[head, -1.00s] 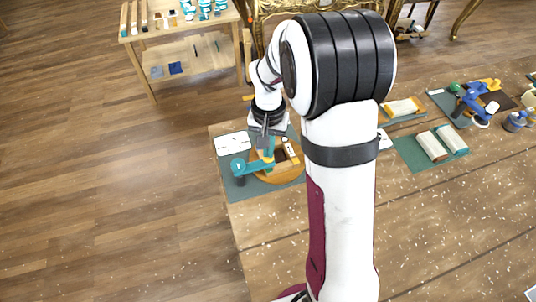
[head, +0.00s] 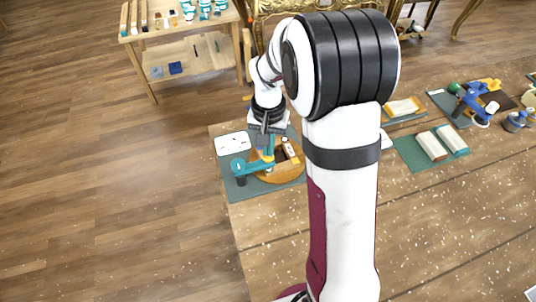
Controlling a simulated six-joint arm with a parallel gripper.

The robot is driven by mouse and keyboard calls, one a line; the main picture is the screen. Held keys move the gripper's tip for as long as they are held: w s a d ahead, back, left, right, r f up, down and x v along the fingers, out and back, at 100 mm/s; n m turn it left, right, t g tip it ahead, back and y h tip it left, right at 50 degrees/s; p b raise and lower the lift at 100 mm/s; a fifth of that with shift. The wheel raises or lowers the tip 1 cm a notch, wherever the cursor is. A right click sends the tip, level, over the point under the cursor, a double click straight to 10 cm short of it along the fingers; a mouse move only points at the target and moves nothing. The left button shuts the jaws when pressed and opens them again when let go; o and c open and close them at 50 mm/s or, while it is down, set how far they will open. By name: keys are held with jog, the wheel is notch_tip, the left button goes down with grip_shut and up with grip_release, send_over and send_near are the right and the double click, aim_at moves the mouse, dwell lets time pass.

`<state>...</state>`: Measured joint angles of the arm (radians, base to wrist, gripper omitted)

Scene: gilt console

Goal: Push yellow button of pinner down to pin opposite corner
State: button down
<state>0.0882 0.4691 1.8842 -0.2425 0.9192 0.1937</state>
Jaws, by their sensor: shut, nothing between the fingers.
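The pinner (head: 243,167) is a teal tool with a yellow part (head: 268,157) at its right end. It stands at the left end of the table, reaching over a round wooden piece (head: 288,177). My gripper (head: 265,133) points down above the yellow part, with its fingers shut and empty. A small grey-blue piece shows just below the fingertips. I cannot tell whether the fingertips touch the pinner, or how far the button is pressed. The pinned corner is too small to make out.
A dark green mat (head: 240,190) lies under the pinner, with a white card (head: 232,144) behind it. My arm hides the table's middle. To the right are a green mat with two pale blocks (head: 432,146) and blue tools (head: 472,100). The front tabletop is clear.

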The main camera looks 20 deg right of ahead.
jog(key=shift+r, duration=2.7)
jog(key=s+a+r, duration=0.1)
jog(key=s+a, duration=0.1)
jog(key=s, duration=0.6)
jog(key=s+a+r+y, duration=0.1)
jog(key=s+a+r, duration=0.1)
jog(key=s, duration=0.7)
jog(key=s+a+r, duration=0.2)
jog(key=s+a, duration=0.1)
jog(key=s, duration=0.5)
jog(key=shift+s+y, duration=0.15)
jog(key=shift+y, duration=0.25)
jog(key=shift+d, duration=0.1)
